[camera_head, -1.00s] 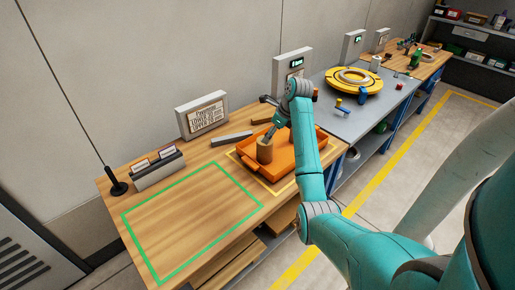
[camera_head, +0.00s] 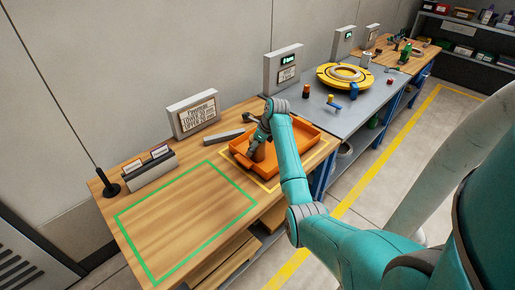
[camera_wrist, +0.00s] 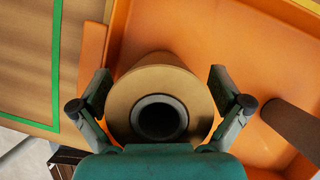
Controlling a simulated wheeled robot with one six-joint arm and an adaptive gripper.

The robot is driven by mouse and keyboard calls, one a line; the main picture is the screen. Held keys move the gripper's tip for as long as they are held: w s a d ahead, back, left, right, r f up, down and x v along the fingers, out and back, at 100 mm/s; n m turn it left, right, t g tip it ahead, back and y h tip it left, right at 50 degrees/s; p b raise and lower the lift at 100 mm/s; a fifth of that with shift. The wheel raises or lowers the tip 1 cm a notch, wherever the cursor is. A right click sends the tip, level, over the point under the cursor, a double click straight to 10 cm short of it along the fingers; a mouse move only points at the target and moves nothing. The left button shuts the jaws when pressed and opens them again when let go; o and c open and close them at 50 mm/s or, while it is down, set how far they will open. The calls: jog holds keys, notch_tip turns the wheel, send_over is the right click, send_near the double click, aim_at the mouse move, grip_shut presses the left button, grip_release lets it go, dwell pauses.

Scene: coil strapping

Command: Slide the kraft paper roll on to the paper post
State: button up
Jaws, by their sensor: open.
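The kraft paper roll (camera_head: 259,153) stands upright in the orange tray (camera_head: 314,149). In the wrist view the roll (camera_wrist: 185,80) is seen from above, with a grey core around a dark hole. My gripper (camera_wrist: 160,90) is open, with one finger on each side of the roll; I cannot tell if either touches it. In the head view my gripper (camera_head: 257,141) is at the roll and partly covers it. I cannot make out with certainty which item is the paper post; a black stand with a round base (camera_head: 112,189) is at the bench's left end.
A green outline (camera_head: 185,225) marks clear wooden bench to the left of the tray. A grey bar (camera_head: 223,137) and a sign (camera_head: 194,116) are behind. A yellow turntable (camera_head: 344,76) is on the grey bench. A dark brown shape (camera_wrist: 292,124) in the tray is unclear.

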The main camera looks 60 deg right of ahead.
aim_at(251, 135)
jog(key=c, duration=1.2)
jog(key=shift+a, duration=0.1)
jog(key=shift+r, duration=0.3)
jog(key=shift+c, duration=0.8)
notch_tip(251, 135, up, 10)
jog(key=shift+f, duration=0.25)
jog(key=c, duration=0.4)
